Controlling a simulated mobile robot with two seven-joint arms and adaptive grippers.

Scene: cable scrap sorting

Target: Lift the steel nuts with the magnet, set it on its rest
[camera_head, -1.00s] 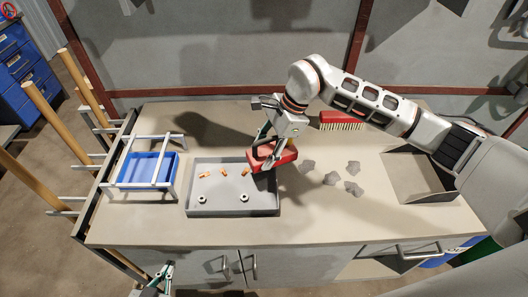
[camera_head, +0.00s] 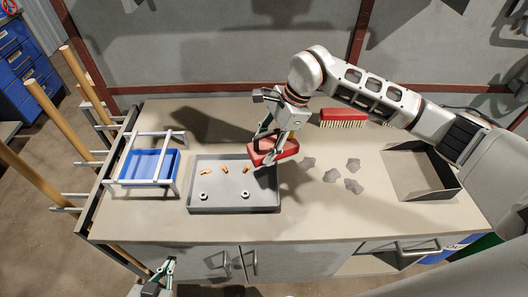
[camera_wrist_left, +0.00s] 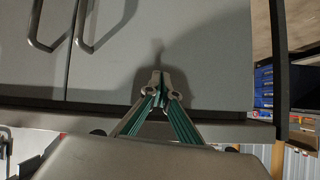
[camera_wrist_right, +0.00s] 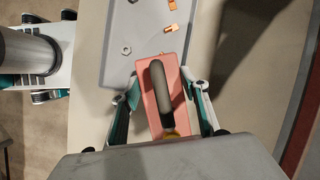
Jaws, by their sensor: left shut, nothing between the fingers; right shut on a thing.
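The red magnet block (camera_head: 264,158) with its dark handle (camera_wrist_right: 158,82) is in my right gripper (camera_head: 272,142), whose fingers grip it. It hangs over the right back corner of the grey tray (camera_head: 235,209); a clear gap to the tray cannot be judged. Two steel nuts lie on the tray floor, one at front left (camera_head: 204,196) and one at front middle (camera_head: 245,195). One nut (camera_wrist_right: 126,50) also shows in the right wrist view. The magnet's underside is hidden. My left gripper (camera_head: 168,264) is shut and empty before the cabinet front, its tips together in the left wrist view (camera_wrist_left: 157,78).
Left stands a blue bin (camera_head: 148,167) under a metal rail frame (camera_head: 159,136). Grey lumps (camera_head: 331,175) lie right of the magnet. A red brush (camera_head: 343,115) and an open grey box (camera_head: 425,192) are further right. The front worktop is clear.

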